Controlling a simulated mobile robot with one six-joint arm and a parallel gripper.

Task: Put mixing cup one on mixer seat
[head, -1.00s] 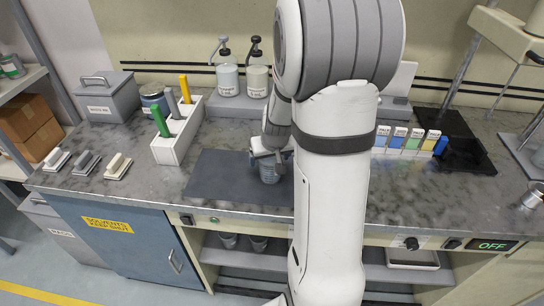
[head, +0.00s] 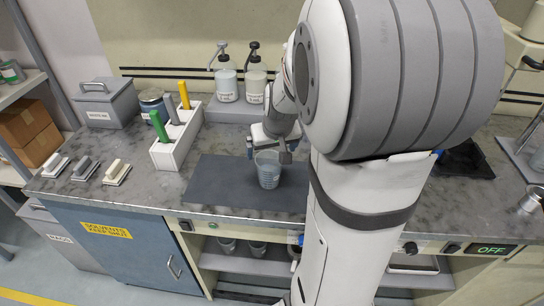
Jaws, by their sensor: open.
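A translucent grey-blue mixing cup (head: 268,172) stands upright on the dark mat (head: 220,180) on the bench. My gripper (head: 270,150) is open just behind the cup's rim, its fingers toward the back of the bench; the cup hides part of it, and I cannot tell whether they touch. I cannot read a label that says which cup this is. At the right, a black tray-like base (head: 466,160) and part of a stand with a pale head (head: 525,30) show; I cannot tell which is the mixer seat. My arm covers the middle right of the bench.
A white holder (head: 168,152) with green, grey and yellow handles stands left of the mat. Two pump bottles (head: 227,82) stand behind it on a grey riser. More cups (head: 227,244) sit on the shelf below. The mat's left part is clear.

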